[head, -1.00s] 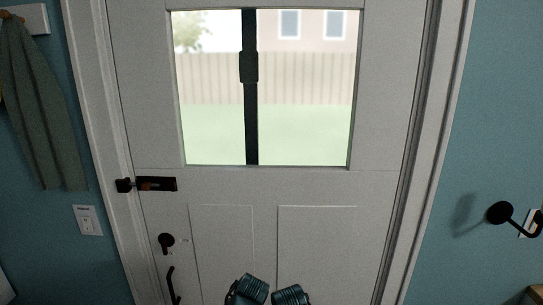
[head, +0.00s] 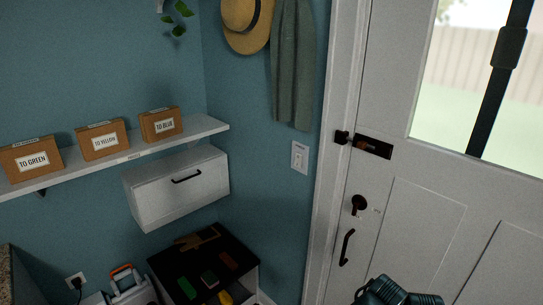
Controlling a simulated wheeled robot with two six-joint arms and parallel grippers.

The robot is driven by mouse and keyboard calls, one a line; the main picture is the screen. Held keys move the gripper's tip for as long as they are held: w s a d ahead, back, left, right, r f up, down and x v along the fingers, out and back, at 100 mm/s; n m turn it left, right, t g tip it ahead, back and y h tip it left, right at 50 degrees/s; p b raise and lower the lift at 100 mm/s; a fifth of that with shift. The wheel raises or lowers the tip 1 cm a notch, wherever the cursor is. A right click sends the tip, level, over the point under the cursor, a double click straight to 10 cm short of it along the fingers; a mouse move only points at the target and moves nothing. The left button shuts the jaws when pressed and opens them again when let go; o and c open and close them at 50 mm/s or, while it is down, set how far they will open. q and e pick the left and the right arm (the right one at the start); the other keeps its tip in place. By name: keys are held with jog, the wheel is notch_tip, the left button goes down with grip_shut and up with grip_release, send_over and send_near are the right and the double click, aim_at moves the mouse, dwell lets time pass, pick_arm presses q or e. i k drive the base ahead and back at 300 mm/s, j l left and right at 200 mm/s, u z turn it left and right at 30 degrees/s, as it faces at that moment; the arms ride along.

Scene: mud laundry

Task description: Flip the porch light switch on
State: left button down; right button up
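A white wall switch plate (head: 299,157) is on the blue wall, just left of the white door frame and below the hanging grey-green cloth. Its rocker is too small to tell which way it is set. Whether it is the porch light switch cannot be read. Neither of my grippers can be made out in the head view, and nothing covers the switch plate. Dark teal rounded parts show at the bottom edge, right of centre, and appear to be mine.
The white door (head: 415,190) is closed, with a latch (head: 373,146) and handle (head: 347,247). A shelf (head: 205,127) with labelled boxes and a white cabinet (head: 165,203) jut from the left wall. A black-topped unit (head: 169,263) holding small items stands below.

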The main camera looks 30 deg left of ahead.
aim_at(298, 158)
jog(key=u, duration=1)
